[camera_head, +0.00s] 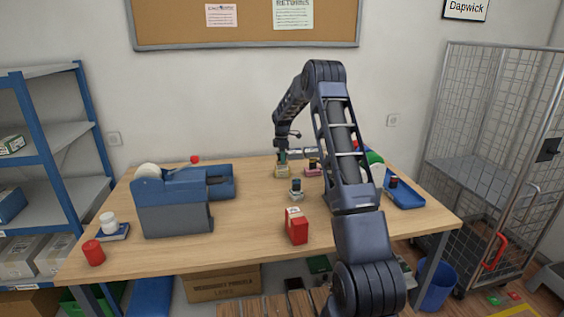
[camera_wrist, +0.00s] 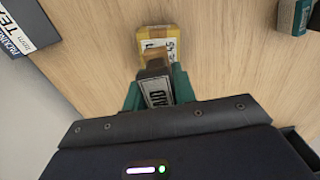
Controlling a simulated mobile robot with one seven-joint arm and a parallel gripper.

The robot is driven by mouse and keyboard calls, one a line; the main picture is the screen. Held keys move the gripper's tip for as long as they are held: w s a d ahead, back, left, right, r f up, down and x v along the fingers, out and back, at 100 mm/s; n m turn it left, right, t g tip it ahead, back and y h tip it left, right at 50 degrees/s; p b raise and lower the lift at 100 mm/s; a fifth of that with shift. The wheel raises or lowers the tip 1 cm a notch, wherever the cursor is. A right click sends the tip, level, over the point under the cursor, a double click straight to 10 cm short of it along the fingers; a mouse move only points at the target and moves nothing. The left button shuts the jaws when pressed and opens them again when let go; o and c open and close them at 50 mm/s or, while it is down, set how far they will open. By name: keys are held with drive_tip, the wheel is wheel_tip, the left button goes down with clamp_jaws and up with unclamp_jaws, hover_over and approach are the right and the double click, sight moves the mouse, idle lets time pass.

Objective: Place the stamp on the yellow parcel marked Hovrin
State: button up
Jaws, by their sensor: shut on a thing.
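My gripper (camera_head: 282,156) is low over the back middle of the counter, with its fingers pointing down. In the wrist view its teal fingers (camera_wrist: 157,94) are shut on a stamp (camera_wrist: 156,88) with a dark body, a pale label and a brown part at its far end. A small yellow parcel (camera_head: 282,172) sits right below the gripper. It also shows in the wrist view (camera_wrist: 160,37), just beyond the stamp, with a pale label whose words I cannot read. The stamp partly covers the parcel there, and I cannot tell whether they touch.
A small pink parcel (camera_head: 313,171) with a dark thing on it stands close on the right. A pale block with a teal top (camera_head: 296,190) and a red box (camera_head: 296,226) stand nearer. A blue tray (camera_head: 407,200) is at right, a blue-grey dispenser (camera_head: 172,205) at left.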

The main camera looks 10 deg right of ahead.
drive_tip(key=shift+f, duration=0.9)
drive_tip(key=shift+f, duration=0.15)
drive_tip(key=o, duration=1)
